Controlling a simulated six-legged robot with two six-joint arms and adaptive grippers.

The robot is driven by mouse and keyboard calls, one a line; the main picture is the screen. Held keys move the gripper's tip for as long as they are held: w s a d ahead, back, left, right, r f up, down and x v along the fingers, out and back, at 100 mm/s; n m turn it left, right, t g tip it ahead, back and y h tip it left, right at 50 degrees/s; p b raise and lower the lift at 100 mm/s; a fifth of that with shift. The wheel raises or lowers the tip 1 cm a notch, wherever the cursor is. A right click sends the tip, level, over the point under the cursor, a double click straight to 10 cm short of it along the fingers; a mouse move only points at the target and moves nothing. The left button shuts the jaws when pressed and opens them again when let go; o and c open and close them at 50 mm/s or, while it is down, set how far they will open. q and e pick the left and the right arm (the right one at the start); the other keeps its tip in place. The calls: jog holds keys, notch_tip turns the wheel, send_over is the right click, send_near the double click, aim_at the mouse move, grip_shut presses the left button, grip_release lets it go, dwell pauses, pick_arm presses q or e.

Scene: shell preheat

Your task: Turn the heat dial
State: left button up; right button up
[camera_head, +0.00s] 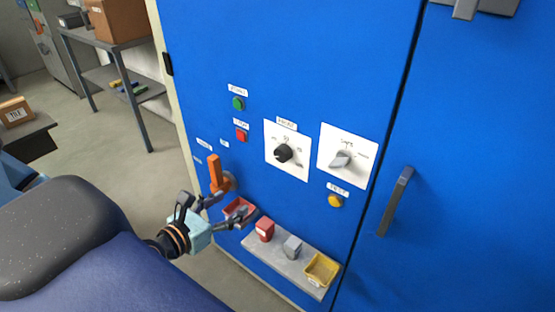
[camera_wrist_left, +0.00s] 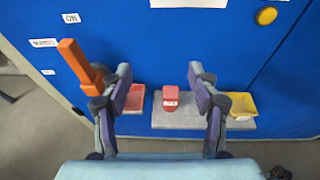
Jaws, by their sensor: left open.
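A black dial (camera_head: 284,153) sits on a white plate with printed scale marks on the blue cabinet front. A grey knob (camera_head: 341,159) is on a second white plate to its right. My left gripper (camera_head: 228,206) is open and empty, below and left of the black dial and apart from it, near the orange lever. In the left wrist view my gripper (camera_wrist_left: 160,78) has its fingers spread, with the blue cabinet beyond. Only the lower edge of a white plate (camera_wrist_left: 188,3) shows there; the dial is out of that view. My right gripper is not in view.
An orange lever (camera_head: 215,174) stands out close to my left gripper. Green (camera_head: 238,103), red (camera_head: 242,135) and yellow (camera_head: 335,201) buttons surround the plates. Below, a grey shelf (camera_head: 275,262) holds a red block (camera_head: 265,229), a grey block (camera_head: 292,247) and a yellow tray (camera_head: 321,270).

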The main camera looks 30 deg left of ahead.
pick_arm(q)
notch_tip(320, 180, down, 4)
jog(key=a+g+b, duration=0.1)
jog(key=a+b, duration=0.1)
jog(key=m+t+h, duration=0.2)
jog(key=m+t, duration=0.2)
send_near(279, 157)
jog(key=w, duration=0.5)
jog(key=shift+w+d+r+b, duration=0.3)
jog(key=shift+d+b, duration=0.1)
jog(key=shift+w, duration=0.3)
jog(key=shift+w+a+f+n+b, duration=0.2)
jog(key=shift+w+n+b, duration=0.1)
jog(key=shift+w+b, duration=0.35)
jog(key=shift+w+d, duration=0.1)
jog(key=shift+w, duration=0.05)
jog(key=shift+w+d+r+b, duration=0.15)
jog(key=shift+w+d+b, duration=0.15)
jog(key=shift+b, duration=0.25)
jog(key=shift+w+a, duration=0.1)
jog(key=shift+w, duration=0.05)
